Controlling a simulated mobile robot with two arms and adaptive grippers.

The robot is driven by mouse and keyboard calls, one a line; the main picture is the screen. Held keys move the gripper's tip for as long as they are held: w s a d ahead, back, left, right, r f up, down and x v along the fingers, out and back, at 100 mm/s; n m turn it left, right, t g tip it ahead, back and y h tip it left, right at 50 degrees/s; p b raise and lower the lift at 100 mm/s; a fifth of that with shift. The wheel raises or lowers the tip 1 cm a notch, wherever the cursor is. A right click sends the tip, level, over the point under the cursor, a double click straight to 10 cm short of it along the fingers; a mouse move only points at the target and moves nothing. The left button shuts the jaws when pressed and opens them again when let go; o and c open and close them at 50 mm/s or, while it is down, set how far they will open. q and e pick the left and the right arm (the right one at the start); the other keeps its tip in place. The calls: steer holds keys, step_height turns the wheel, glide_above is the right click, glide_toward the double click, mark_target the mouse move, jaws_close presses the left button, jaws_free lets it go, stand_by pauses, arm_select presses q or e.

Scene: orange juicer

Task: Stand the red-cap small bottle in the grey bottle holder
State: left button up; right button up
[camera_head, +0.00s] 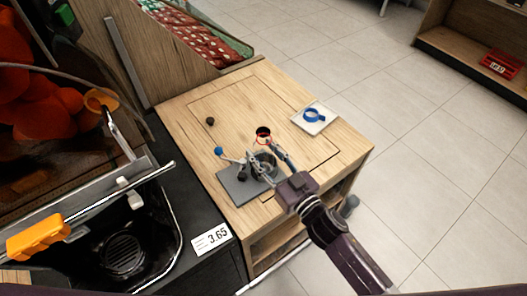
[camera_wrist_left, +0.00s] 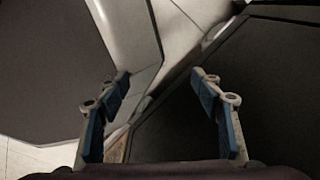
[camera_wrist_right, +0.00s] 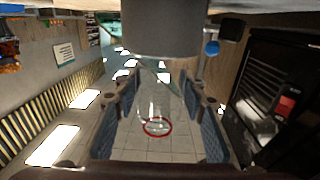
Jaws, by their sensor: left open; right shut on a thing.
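The small clear bottle shows its red-ringed cap (camera_head: 263,134) in the head view, and the red ring (camera_wrist_right: 157,127) also shows in the right wrist view. My right gripper (camera_head: 267,154) is shut on the bottle and holds it roughly upright over the table. The grey bottle holder (camera_head: 264,165) is a round cup right below the bottle; its grey wall (camera_wrist_right: 160,28) fills the top of the right wrist view. The bottle's lower end meets the cup's rim there; I cannot tell how deep it sits. My left gripper (camera_wrist_left: 160,115) is open and empty.
A grey plate (camera_head: 236,190) lies at the table's front left, with a blue ball (camera_head: 218,150) near it. A small dark knob (camera_head: 210,121) is at back left. A black counter with a juicer stands left.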

steer(key=shift+f, duration=0.25)
steer(key=o, duration=1)
steer(key=shift+r, duration=0.1)
steer(key=shift+r, duration=0.3)
steer(key=p+v, duration=0.2)
steer(key=v, duration=1)
